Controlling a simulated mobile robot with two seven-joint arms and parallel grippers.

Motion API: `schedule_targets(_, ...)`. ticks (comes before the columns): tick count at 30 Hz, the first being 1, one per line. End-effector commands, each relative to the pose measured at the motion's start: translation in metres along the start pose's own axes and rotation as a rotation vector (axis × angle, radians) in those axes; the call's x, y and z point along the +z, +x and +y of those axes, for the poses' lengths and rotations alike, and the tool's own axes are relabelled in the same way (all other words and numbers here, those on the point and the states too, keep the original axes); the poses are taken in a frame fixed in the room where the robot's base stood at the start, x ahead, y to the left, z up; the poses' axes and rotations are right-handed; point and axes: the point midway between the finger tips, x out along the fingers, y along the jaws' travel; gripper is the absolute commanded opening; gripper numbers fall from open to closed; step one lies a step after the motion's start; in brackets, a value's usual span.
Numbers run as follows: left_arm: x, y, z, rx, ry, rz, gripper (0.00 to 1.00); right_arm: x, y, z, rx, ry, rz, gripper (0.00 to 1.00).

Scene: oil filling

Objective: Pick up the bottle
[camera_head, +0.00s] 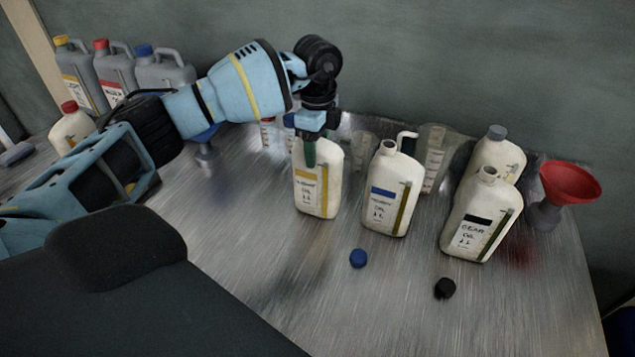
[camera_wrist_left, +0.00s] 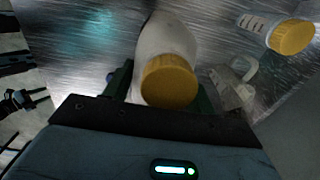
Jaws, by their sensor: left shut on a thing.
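The bottle (camera_head: 318,192) is a cream oil jug with a yellow label, upright on or just above the metal table; I cannot tell whether its base touches. My left gripper (camera_head: 309,150) comes down from above and is shut on its upper part, hiding the cap in the head view. In the left wrist view the bottle's yellow cap (camera_wrist_left: 168,82) shows between the two dark green fingers of the left gripper (camera_wrist_left: 163,90). My right gripper is not seen.
A blue-label bottle (camera_head: 391,195) and a gear oil bottle (camera_head: 482,220) stand uncapped to the right, with another bottle (camera_head: 496,158) behind. Measuring jugs (camera_head: 433,160) stand behind. A red funnel (camera_head: 569,183) is far right. Loose blue (camera_head: 358,258) and black (camera_head: 445,288) caps lie in front.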

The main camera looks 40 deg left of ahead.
Motion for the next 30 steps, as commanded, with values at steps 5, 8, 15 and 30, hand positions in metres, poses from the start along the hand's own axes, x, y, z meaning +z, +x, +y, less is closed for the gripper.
schedule_targets(5, -0.001, -0.003, -0.001, -0.005, 0.000, 0.003, 0.00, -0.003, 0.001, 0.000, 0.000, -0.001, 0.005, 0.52)
schedule_targets(8, -0.001, -0.005, -0.001, -0.005, 0.000, 0.003, 0.00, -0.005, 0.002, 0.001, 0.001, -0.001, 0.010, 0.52)
schedule_targets(15, -0.001, -0.023, -0.001, -0.006, 0.000, 0.004, 0.00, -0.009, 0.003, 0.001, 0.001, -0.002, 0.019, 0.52)
schedule_targets(30, 0.000, -0.041, 0.024, -0.005, 0.002, 0.002, 0.00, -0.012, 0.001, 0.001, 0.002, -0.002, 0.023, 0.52)
